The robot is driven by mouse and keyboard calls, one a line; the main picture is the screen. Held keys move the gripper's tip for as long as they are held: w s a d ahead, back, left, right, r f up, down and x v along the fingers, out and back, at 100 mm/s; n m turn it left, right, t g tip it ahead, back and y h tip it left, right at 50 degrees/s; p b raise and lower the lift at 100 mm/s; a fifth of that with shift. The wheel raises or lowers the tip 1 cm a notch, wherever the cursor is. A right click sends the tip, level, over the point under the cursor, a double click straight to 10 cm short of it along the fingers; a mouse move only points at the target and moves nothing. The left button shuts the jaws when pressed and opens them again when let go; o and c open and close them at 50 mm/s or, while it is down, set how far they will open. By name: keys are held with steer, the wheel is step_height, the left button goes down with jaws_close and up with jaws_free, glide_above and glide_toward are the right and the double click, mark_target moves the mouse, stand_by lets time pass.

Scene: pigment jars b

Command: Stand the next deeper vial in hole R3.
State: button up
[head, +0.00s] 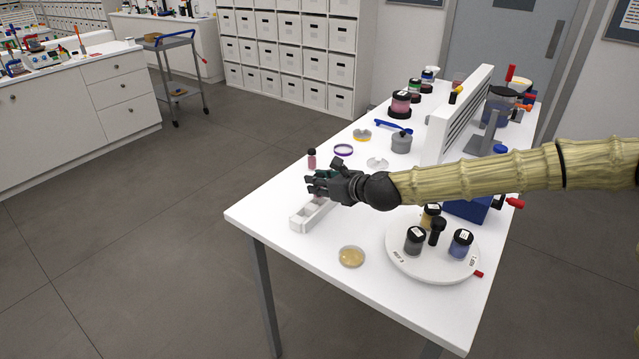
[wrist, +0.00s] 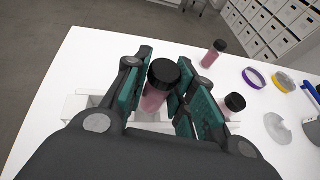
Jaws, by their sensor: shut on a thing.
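My gripper (head: 327,186) is over the white rack (head: 298,224). In the wrist view its teal-padded fingers (wrist: 166,82) are shut on a pink vial with a black cap (wrist: 156,92). The vial looks roughly upright; its lower end is hidden, so I cannot tell whether it touches the rack. Part of the rack (wrist: 78,106) shows below and left of the fingers. A second pink vial (wrist: 213,53) stands apart on the table, also seen in the head view (head: 312,159). A third black-capped vial (wrist: 235,103) is just right of the fingers, partly hidden. Hole labels cannot be read.
A round white turntable (head: 411,269) with several jars is at the front right. A shallow dish of yellowish powder (head: 351,256) lies near the rack. The table's left corner is clear.

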steer(key=shift+f+b, duration=1.6)
steer(key=shift+f, duration=0.1)
stand_by(0.5)
steer(key=o, duration=1)
steer(key=shift+r, duration=0.1)
steer(key=v, duration=1.2)
